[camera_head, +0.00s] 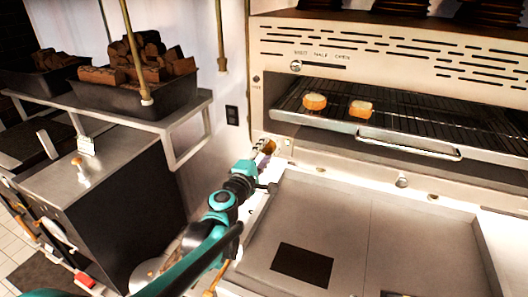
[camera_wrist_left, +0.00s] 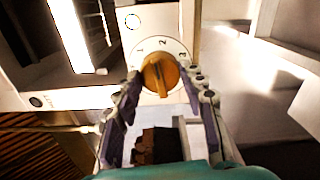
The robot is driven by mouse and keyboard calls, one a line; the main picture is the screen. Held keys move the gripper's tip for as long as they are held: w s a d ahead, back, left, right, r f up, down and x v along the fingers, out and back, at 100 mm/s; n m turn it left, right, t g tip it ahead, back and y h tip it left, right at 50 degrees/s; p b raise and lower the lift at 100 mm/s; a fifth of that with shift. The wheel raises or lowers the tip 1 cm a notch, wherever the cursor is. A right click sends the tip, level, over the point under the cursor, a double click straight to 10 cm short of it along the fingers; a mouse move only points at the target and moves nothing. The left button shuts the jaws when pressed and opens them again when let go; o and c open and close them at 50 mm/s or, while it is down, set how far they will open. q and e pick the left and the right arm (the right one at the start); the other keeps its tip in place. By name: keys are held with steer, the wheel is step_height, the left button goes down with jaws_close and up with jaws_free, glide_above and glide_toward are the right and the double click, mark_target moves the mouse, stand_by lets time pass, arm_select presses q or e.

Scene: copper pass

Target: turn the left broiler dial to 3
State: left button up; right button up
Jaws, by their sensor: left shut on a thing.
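The left broiler dial (camera_wrist_left: 160,74) is a round orange-brown knob on a pale plate marked 1, 2 and 3. Its raised ridge runs nearly upright in the left wrist view, with the upper end towards the 1 and 2 side; which mark it points at is hard to tell. My left gripper (camera_wrist_left: 165,92) is shut on the dial, one finger on each side. In the head view the gripper (camera_head: 263,153) reaches the broiler's lower left corner, and the dial (camera_head: 269,146) shows partly behind it. My right gripper is not in view.
The broiler rack (camera_head: 400,117) holds two pieces of bread (camera_head: 314,101) above the dial's level. A flat griddle (camera_head: 345,215) with a dark square (camera_head: 302,263) lies below.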

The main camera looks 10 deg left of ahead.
arm_select(q)
steer(key=m, duration=1.3)
steer(key=shift+m+p, duration=0.3)
steer(key=shift+m, duration=0.1)
stand_by(0.3)
steer(key=o, duration=1.2)
steer(key=shift+c, duration=0.2)
steer(key=s+a, duration=0.2)
steer(key=s, duration=1)
